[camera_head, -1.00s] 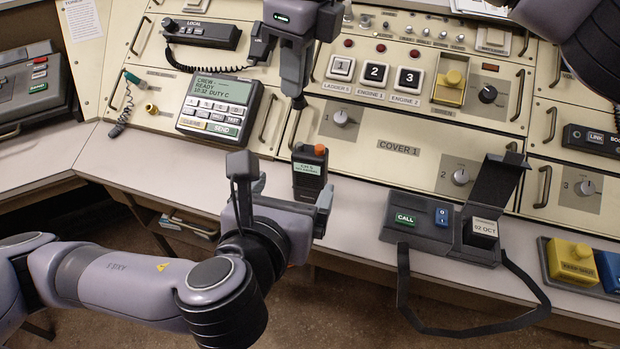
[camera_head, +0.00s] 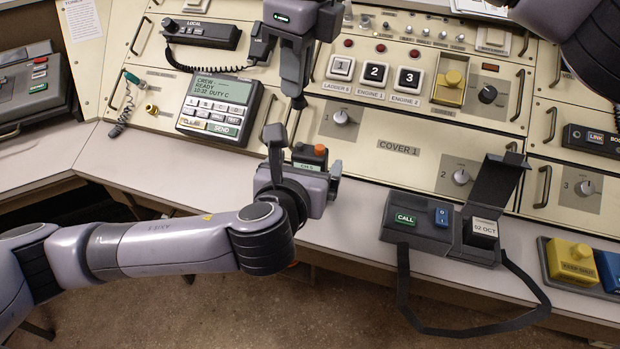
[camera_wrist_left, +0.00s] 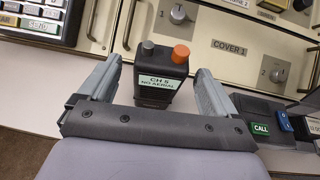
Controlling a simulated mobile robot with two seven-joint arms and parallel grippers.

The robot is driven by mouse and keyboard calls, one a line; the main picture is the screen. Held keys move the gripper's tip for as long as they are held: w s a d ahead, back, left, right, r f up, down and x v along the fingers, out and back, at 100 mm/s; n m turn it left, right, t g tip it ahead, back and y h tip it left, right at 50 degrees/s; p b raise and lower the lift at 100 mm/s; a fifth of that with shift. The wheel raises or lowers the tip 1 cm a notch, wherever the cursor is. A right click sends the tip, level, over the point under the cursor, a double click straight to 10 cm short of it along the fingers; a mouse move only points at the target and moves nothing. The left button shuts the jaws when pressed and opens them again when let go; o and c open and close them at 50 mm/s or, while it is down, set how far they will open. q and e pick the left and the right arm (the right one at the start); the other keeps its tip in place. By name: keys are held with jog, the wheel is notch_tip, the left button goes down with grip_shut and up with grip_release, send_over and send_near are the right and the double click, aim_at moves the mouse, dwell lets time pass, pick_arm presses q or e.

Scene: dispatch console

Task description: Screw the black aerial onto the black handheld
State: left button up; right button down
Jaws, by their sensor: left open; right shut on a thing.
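The black handheld (camera_head: 310,154) stands upright on the light worktop edge in the head view. It has an orange knob and a dark stub on top. In the left wrist view the handheld (camera_wrist_left: 160,88) carries a label reading CH 5 NO AERIAL. My left gripper (camera_head: 305,160) is open, its fingers on either side of the handheld with visible gaps in the wrist view. My right gripper (camera_head: 294,82) points down above and is shut on the black aerial (camera_head: 299,102). Only the aerial's dark lower end shows below its fingers.
A call unit (camera_head: 418,225) with an open-lidded box and strap lies right of the handheld. A keypad terminal (camera_head: 219,108) is at left. The sloped console panel (camera_head: 400,150) with knobs and handles rises behind. Yellow and blue buttons (camera_head: 572,262) sit far right.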

aim_at(297, 104)
pick_arm(q)
jog(key=shift+x, duration=1.5)
jog(key=c, duration=1.5)
pick_arm(e)
jog(key=shift+f, duration=2.5)
